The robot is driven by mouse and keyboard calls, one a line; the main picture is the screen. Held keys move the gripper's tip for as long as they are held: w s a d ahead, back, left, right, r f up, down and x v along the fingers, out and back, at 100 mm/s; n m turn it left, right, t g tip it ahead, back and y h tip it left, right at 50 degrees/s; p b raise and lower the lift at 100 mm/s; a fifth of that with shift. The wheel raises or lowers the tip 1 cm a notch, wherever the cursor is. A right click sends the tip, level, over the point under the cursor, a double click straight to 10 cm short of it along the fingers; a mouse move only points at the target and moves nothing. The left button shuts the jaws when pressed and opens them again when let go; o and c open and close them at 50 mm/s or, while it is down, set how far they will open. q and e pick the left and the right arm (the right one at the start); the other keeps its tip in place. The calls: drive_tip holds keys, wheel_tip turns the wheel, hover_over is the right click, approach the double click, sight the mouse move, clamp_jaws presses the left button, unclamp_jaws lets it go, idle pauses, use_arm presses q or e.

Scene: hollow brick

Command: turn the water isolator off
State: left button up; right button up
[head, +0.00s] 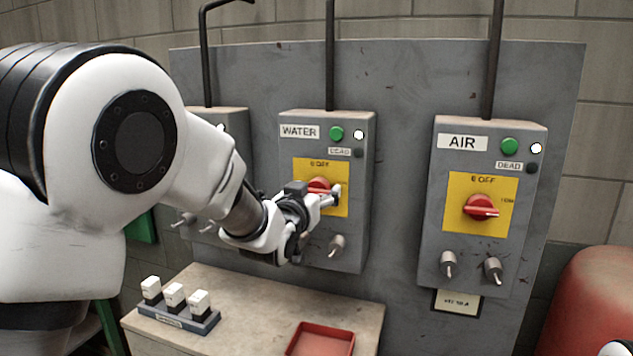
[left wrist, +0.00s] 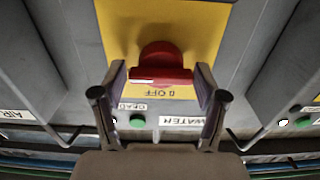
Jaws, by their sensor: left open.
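The WATER isolator box (head: 360,200) is on the grey panel. Its red rotary knob (head: 318,184) sits on a yellow plate (head: 308,167) with the OFF mark above it. In the left wrist view, which is upside down, the knob's red handle (left wrist: 165,77) lies level across the picture, with a white mark on its left half. My left gripper (head: 332,196) is at the knob and partly covers it in the head view. Its two open fingers (left wrist: 161,74) stand on either side of the handle, with small gaps. My right gripper is not in view.
The AIR isolator box (head: 446,220), with a red knob (head: 481,207), is to the right. Another box (head: 234,124) is partly hidden behind my left arm. A bench below carries a red tray (head: 320,340) and a rack (head: 180,318) of white-topped blocks. A red tank (head: 595,300) stands at right.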

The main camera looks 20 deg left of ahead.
use_arm(q)
drive_tip(key=shift+w+f, duration=0.2)
drive_tip(key=shift+w, duration=0.3)
drive_tip(key=shift+s+r, duration=0.2)
drive_tip(key=shift+s, duration=0.15)
drive_tip(key=shift+c, duration=0.9)
drive_tip(key=shift+s+r, duration=0.15)
drive_tip(key=shift+s, duration=0.1)
drive_tip(key=c, duration=0.7)
